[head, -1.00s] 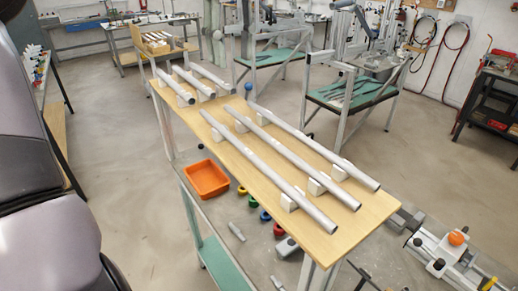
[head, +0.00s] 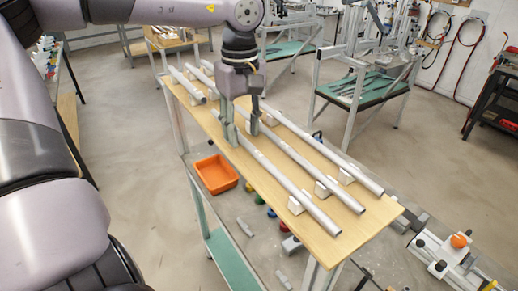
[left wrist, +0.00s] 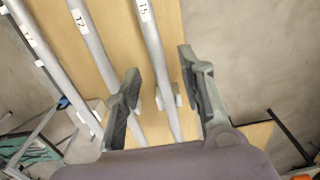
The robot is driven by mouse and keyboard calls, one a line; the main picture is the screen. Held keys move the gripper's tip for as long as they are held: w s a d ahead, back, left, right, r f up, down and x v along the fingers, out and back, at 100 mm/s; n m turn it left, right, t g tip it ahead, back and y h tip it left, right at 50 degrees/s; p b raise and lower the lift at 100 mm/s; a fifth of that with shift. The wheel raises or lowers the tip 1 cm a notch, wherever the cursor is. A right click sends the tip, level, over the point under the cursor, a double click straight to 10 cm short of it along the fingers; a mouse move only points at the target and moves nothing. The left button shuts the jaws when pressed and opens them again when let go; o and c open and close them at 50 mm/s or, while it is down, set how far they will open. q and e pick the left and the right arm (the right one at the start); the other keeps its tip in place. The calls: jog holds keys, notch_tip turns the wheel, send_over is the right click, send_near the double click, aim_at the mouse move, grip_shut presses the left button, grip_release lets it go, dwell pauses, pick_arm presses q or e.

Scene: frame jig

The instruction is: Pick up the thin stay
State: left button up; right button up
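Three long grey tubes lie side by side on white blocks: a front-left one (head: 290,185), a middle one (head: 312,170) and a right one (head: 325,147). I cannot tell for sure which is the thin stay. My left gripper (head: 242,136) points down over the far part of the front-left tube. In the left wrist view my left gripper (left wrist: 158,62) is open, with a tube labelled like "15" (left wrist: 155,45) running between its fingers. Contact is not visible. A tube labelled like "T2" (left wrist: 88,35) runs left of it, partly behind one finger. My right gripper is not in view.
The tubes lie on a long wooden board (head: 375,225). Shorter tubes (head: 188,85) lie at its far end, partly hidden by my arm. An orange bin (head: 216,174) and small coloured parts are below its left edge. A clamp fixture (head: 440,255) is at the lower right.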

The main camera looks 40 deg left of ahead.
pick_arm(q)
jog(key=shift+f, duration=0.6)
jog(key=shift+c, duration=0.6)
grip_shut()
